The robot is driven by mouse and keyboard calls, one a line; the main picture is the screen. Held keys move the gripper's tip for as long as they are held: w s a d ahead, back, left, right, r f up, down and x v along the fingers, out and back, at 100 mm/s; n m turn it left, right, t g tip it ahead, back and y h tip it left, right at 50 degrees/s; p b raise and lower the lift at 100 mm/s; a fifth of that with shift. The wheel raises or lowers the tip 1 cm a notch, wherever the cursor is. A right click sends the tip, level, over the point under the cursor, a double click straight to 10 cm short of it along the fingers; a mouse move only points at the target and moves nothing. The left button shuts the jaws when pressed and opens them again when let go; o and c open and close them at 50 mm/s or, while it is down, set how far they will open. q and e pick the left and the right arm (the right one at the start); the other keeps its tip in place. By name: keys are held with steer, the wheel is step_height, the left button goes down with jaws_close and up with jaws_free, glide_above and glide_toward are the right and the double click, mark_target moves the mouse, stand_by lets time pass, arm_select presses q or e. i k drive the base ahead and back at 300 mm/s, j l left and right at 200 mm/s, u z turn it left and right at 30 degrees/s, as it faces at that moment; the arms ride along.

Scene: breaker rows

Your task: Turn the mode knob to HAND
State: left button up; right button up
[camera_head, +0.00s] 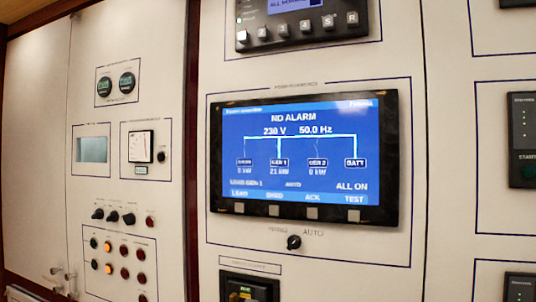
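The mode knob (294,242) is a small black rotary knob on the white panel, below the big display. Blurred lettering stands at its upper left, probably HAND, and AUTO is readable at its upper right. The knob is too small to tell for sure which way its pointer faces. The blue display (296,160) above it reads NO ALARM, 230 V and 50.0 Hz, with AUTO in its lower line. Neither of my grippers is recognisable in the view, and nothing touches the knob.
A row of grey buttons (276,211) runs under the display. A dark-framed device (249,288) sits below the knob. The left panel has several black knobs (113,216), lamps and a meter (141,146). A pale handle-like fitting (58,277) is at lower left.

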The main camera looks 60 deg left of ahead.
mark_target(294, 241)
steer(key=l+u, duration=0.2)
steer(key=u, duration=1.55)
